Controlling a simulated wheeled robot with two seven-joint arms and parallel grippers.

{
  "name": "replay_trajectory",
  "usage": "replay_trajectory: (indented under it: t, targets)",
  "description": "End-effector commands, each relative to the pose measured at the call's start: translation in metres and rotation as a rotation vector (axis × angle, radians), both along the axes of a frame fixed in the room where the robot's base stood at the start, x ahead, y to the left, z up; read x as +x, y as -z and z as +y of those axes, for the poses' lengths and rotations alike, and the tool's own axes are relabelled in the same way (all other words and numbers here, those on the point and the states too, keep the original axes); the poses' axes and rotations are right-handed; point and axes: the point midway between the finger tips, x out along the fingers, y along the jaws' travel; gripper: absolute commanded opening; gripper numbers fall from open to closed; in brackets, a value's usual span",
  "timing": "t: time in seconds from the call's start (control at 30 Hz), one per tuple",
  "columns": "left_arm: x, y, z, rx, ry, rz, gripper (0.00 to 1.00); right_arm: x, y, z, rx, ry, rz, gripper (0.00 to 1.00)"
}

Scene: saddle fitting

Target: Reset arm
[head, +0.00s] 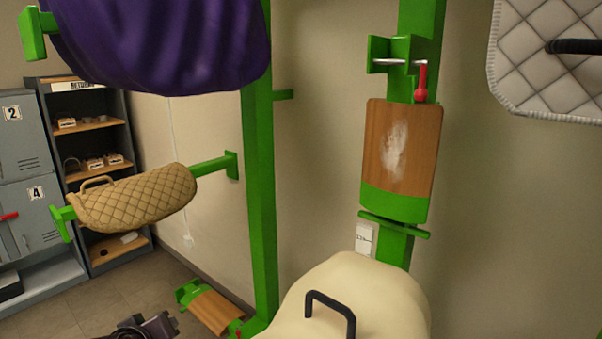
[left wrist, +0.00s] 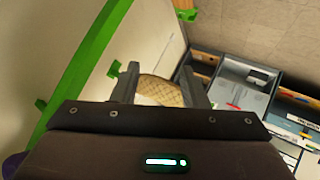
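My left gripper (left wrist: 160,69) shows in the left wrist view with its two dark fingers spread apart. Nothing is between them; a tan quilted pad lies beyond the gap, in the background. In the head view a dark part, probably of my left arm (head: 150,328), shows at the bottom edge, left of the middle. My right gripper is in neither view.
A tan quilted pad (head: 135,197) and a purple cover (head: 165,45) hang on green arms of a post (head: 258,200). A cream padded form (head: 350,295) with a dark handle stands in front. A wooden-faced green bracket (head: 400,150), a white quilted pad (head: 550,60), lockers (head: 25,150) and shelves (head: 95,140) surround.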

Motion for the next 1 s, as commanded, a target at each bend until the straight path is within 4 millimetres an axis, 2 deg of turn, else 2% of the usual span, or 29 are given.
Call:
replay_trajectory:
  t: [0.03, 0.1, 0.2, 0.4, 0.63, 0.7, 0.87, 1.0]
  targets:
    - [-0.025, 0.026, -0.013, 0.059, 0.081, 0.091, 0.40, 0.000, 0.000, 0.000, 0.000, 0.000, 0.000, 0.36]
    - [-0.054, 0.052, -0.027, 0.124, 0.186, 0.191, 0.40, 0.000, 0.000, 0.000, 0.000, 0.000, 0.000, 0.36]
    - [-0.090, 0.078, -0.043, 0.193, 0.312, 0.304, 0.40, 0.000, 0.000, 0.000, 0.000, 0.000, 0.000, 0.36]
    - [-0.150, 0.110, -0.065, 0.283, 0.516, 0.471, 0.40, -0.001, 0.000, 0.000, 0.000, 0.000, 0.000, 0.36]
    - [-0.213, 0.131, -0.082, 0.350, 0.723, 0.623, 0.40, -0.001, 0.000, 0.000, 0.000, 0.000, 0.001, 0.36]
    - [-0.203, 0.157, -0.082, 0.347, 0.716, 0.624, 0.40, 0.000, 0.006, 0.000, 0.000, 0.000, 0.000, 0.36]
    - [-0.194, 0.207, -0.084, 0.341, 0.718, 0.637, 0.40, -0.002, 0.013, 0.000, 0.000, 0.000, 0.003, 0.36]
    - [-0.190, 0.260, -0.085, 0.336, 0.721, 0.652, 0.40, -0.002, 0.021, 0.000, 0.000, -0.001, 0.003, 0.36]
